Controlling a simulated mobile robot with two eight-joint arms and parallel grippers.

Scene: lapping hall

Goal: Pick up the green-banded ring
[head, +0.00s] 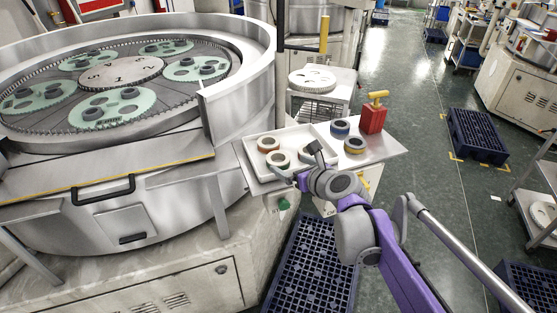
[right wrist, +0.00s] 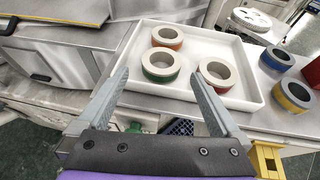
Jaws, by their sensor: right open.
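The green-banded ring (right wrist: 160,67) lies flat in the near part of a white tray (right wrist: 135,33), its top pale and its band dark green. It also shows in the head view (head: 278,159), left of my right gripper. My right gripper (right wrist: 158,79) is open and empty, its two fingers pointing toward the tray. In the right wrist view the green-banded ring appears between the fingertips, beyond them. An orange-banded ring (right wrist: 167,37) lies just behind it. A red-banded ring (right wrist: 215,75) lies to its right, near the right finger. My left gripper is out of view.
The tray stands on a pale table. A large lapping machine (head: 150,170) stands at the left. A dark blue crate (head: 310,270) is below the table.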

